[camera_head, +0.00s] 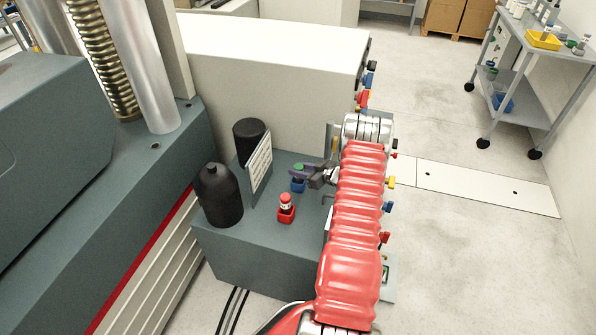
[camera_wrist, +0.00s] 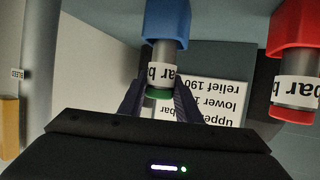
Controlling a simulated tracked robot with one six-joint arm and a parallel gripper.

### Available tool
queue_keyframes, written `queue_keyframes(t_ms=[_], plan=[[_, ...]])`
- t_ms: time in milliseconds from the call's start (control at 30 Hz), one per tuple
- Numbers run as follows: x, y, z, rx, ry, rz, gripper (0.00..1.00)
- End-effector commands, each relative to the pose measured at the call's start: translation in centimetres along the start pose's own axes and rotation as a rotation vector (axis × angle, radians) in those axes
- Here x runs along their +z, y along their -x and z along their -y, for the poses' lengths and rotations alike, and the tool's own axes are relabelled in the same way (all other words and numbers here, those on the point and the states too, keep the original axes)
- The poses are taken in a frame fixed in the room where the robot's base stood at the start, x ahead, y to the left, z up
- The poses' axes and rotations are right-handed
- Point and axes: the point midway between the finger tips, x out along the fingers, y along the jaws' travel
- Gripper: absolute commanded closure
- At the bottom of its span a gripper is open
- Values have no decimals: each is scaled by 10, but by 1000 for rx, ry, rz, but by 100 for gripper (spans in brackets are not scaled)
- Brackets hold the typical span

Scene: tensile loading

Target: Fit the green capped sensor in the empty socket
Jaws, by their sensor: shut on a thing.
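My gripper (camera_head: 305,170) is shut on the green-capped sensor (camera_wrist: 162,75). In the wrist view my gripper (camera_wrist: 160,101) has one dark finger on each side of the sensor, near its green cap. The sensor has a grey body and a white label with partly visible print. Its green cap also shows in the head view (camera_head: 299,167). The sensor is in line with the blue socket (camera_wrist: 167,22), its far end meeting the socket mouth; I cannot tell how deep it sits. The blue socket (camera_head: 297,185) shows just below my gripper in the head view.
A red socket (camera_head: 286,214) holding a red-capped sensor (camera_head: 285,199) stands beside the blue one. A printed sign (camera_head: 259,168) and two black cylinders (camera_head: 218,192) stand to the left on the grey block. A trolley (camera_head: 540,60) stands far off at right.

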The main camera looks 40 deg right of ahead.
Motion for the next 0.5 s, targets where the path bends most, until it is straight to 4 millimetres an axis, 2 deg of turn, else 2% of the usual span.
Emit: queue_keyframes(t_ms=[300, 333, 500], plan=[[2, 0, 0, 0, 0, -1, 96], [2, 0, 0, 0, 0, 0, 69], [2, 0, 0, 1, 0, 0, 57]])
